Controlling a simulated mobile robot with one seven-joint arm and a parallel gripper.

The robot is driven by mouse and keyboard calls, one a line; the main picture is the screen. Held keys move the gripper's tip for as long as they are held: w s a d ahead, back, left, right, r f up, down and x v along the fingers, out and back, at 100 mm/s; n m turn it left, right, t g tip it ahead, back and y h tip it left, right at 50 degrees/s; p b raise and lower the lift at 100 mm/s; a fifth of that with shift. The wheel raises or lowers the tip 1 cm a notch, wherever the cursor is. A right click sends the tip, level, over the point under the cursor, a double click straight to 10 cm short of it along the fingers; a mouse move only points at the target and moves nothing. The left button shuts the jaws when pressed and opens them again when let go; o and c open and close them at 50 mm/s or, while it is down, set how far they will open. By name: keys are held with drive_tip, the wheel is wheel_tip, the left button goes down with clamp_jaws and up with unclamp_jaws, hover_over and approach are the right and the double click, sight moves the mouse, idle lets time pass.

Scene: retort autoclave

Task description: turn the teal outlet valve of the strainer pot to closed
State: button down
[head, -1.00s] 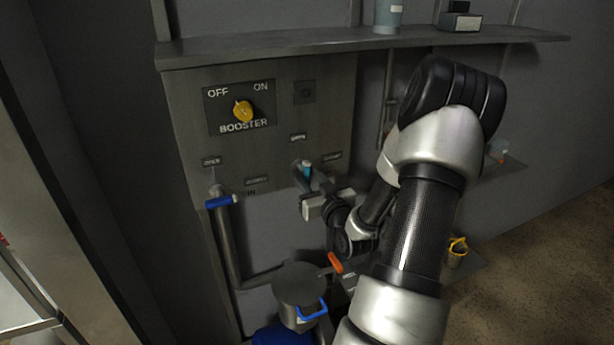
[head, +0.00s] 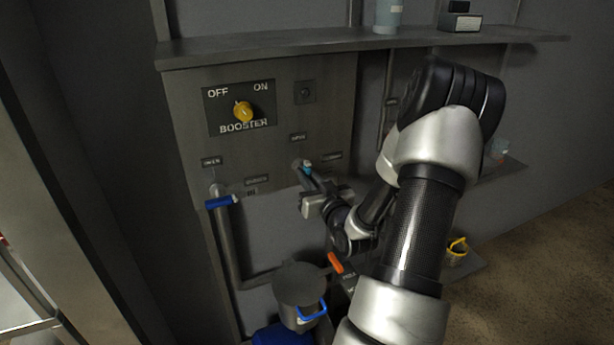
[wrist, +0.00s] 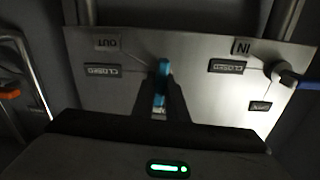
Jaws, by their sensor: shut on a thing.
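The teal valve handle (head: 307,168) is on the grey wall panel, below and right of the booster switch. My gripper (head: 309,176) reaches it from the lower right. In the wrist view the teal handle (wrist: 163,70) stands between the two dark fingers of my gripper (wrist: 161,92), which are shut on it. The fingers hide part of the handle. A "CLOSED" label (wrist: 103,70) and an "OUT" label (wrist: 120,45) appear upside down to its left. A lidded metal pot (head: 300,284) is below the panel; I cannot tell if it is the strainer pot.
A blue-handled valve (head: 221,202) is left of the teal one, by the "IN" label. A yellow booster knob (head: 243,111) is above. An orange lever (head: 335,263) is beside the pot. A shelf (head: 280,47) runs above the panel. A yellow-handled container (head: 456,252) is lower right.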

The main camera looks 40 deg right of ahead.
drive_tip(key=m, duration=0.4)
drive_tip(key=m+p, duration=0.1)
drive_tip(key=m, duration=0.3)
drive_tip(key=shift+r+m, duration=0.1)
drive_tip(key=shift+m, duration=0.2)
drive_tip(key=m+p, duration=0.1)
drive_tip(key=m, duration=0.3)
drive_tip(key=shift+m+p, duration=0.95)
drive_tip(key=shift+m, duration=1.15)
drive_tip(key=c, duration=1.8)
unclamp_jaws()
drive_tip(key=shift+o, duration=0.2)
drive_tip(key=shift+s, duration=0.1)
